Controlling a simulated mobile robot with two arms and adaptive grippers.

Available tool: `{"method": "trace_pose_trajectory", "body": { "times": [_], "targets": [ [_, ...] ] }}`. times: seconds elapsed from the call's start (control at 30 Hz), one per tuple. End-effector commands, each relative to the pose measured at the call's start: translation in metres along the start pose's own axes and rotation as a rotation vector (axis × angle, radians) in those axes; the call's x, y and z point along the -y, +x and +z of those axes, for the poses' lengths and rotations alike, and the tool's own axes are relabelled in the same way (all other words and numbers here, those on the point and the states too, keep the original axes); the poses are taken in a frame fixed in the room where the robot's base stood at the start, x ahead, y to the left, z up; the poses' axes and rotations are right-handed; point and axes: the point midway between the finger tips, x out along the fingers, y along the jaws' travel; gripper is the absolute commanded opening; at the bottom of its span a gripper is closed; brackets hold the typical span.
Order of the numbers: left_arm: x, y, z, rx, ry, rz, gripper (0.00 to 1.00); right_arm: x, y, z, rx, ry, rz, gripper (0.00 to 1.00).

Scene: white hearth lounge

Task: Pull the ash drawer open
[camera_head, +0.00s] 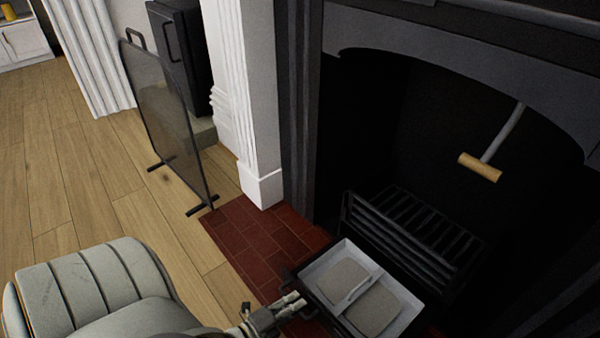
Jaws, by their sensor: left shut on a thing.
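The ash drawer (333,258) sticks out below the black grate (398,248) of the fireplace, over the hearth. It looks like a pale grey tray with a divider and two grey patches of ash inside. My left gripper (293,302) is at the drawer's front left side, low in the head view. It is shut on the drawer's handle, which is mostly hidden by the fingers. My right gripper is not in view.
A mesh fire screen (165,125) stands left of the white surround (238,90). Dark red hearth tiles (255,240) lie beside the drawer. A wooden-handled rod (480,167) hangs in the fireplace opening. Wooden floor is clear at left.

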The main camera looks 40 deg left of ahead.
Motion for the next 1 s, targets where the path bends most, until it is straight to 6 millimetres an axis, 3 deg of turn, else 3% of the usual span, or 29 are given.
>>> {"method": "trace_pose_trajectory", "body": {
  "times": [0.33,0.37,0.53,0.83,1.0],
  "targets": [
    [-0.001,-0.001,0.000,0.000,0.000,0.002,0.00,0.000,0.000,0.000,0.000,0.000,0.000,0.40],
    [-0.001,-0.001,0.000,0.000,0.000,0.002,0.12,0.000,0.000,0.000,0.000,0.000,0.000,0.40],
    [-0.001,-0.001,0.000,0.000,0.000,0.001,0.34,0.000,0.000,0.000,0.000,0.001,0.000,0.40],
    [-0.001,-0.002,0.000,0.000,0.000,0.001,0.34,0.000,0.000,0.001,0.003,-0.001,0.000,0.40],
    [-0.001,-0.015,0.000,0.000,0.000,0.003,0.34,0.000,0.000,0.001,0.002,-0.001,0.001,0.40]
  ]
}}
